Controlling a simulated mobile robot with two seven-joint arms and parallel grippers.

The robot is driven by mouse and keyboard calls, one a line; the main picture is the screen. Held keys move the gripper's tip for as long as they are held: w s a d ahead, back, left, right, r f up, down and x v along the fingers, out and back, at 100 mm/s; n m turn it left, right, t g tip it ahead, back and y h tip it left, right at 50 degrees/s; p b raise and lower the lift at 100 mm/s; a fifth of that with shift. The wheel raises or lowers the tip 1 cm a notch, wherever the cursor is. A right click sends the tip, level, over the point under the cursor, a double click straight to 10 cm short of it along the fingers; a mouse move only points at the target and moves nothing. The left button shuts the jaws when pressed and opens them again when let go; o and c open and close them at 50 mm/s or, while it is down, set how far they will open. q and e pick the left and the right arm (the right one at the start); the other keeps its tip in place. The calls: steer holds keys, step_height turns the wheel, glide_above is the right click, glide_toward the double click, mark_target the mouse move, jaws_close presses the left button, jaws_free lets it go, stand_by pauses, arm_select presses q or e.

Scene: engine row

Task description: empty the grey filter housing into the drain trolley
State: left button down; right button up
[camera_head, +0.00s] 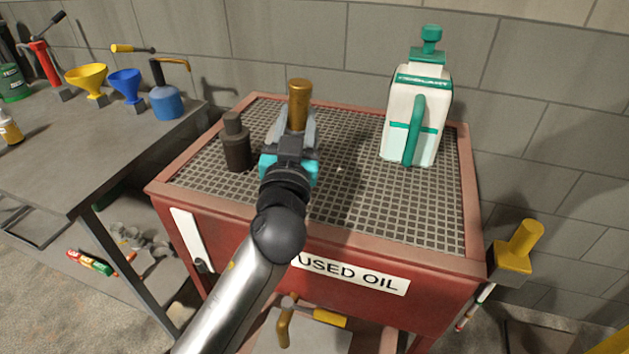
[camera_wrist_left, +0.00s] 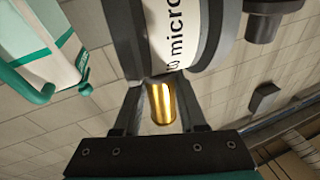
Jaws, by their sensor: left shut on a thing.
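The drain trolley (camera_head: 165,198) is a red cabinet with a grated top and a "USED OIL" label. My right gripper is not in view.
A white and green jug (camera_head: 428,95) stands at the grate's back right. A dark brown bottle (camera_head: 235,145) stands left of my gripper. The workbench (camera_head: 75,165) at left holds yellow and blue funnels. A block wall is behind; the grate's front right is clear.

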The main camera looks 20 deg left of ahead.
arm_select(q)
steer(key=shift+a+n, duration=0.5)
steer(key=shift+n, duration=0.1)
steer(key=shift+a+r+n+g+y+p, duration=0.15)
steer(key=shift+a+n+g+y+p, duration=0.15)
steer(key=shift+a+n+p, duration=0.15)
steer(key=shift+a+r+n+p, duration=0.55)
steer(key=shift+n+p, duration=0.25)
steer(key=shift+n, duration=0.15)
steer(key=a+r+n+g+p, duration=0.1)
steer(key=a+n+p, duration=0.2)
steer(key=p, duration=0.3)
steer(key=a+r+n+g+h+p, duration=0.1)
steer(key=a+r+n+p, duration=0.1)
steer(key=a+n+p, duration=0.2)
steer(key=a+r+n+g+p, duration=0.1)
steer(key=a+n+p, duration=0.3)
steer(key=p, duration=0.4)
steer(key=shift+w+r+n+g+h, duration=0.25)
steer(key=shift+r+n+g+h, duration=0.05)
steer(key=shift+r+n+g, duration=0.1)
steer(key=shift+a+f+n+h+p, duration=0.25)
steer(key=shift+a+n+p, duration=0.25)
steer(key=shift+n, duration=0.05)
steer(key=shift+a+f+n+h+p, duration=0.2)
steer(key=shift+a+n+h+p, duration=0.05)
steer(key=shift+a+n+p, duration=0.3)
